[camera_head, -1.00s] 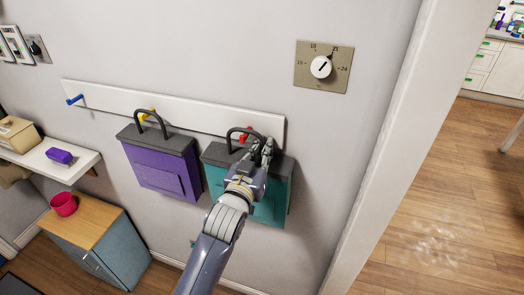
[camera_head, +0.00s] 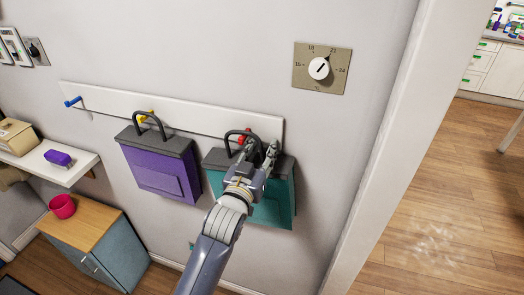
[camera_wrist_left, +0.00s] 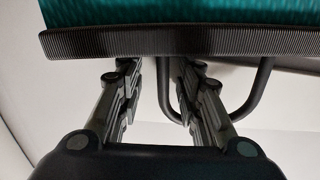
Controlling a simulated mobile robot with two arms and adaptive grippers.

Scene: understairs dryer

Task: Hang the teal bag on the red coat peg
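The teal bag (camera_head: 282,202) with a dark grey top hangs against the wall at the right end of the white rail. Its dark handle (camera_head: 229,138) loops up around the red coat peg (camera_head: 244,138); the exact contact is partly hidden. My left gripper (camera_head: 260,152) is in front of the bag top with its fingers spread, beside the handle. In the left wrist view, the open fingers (camera_wrist_left: 158,88) stand on either side of one leg of the handle, below the bag's ribbed dark edge (camera_wrist_left: 200,42). My right gripper is out of view.
A purple bag (camera_head: 160,172) hangs from the yellow peg (camera_head: 146,116) to the left. A blue peg (camera_head: 73,101) is bare. A thermostat dial (camera_head: 320,69) is above right, and a white door frame (camera_head: 390,150) stands to the right. A cabinet (camera_head: 90,240) is lower left.

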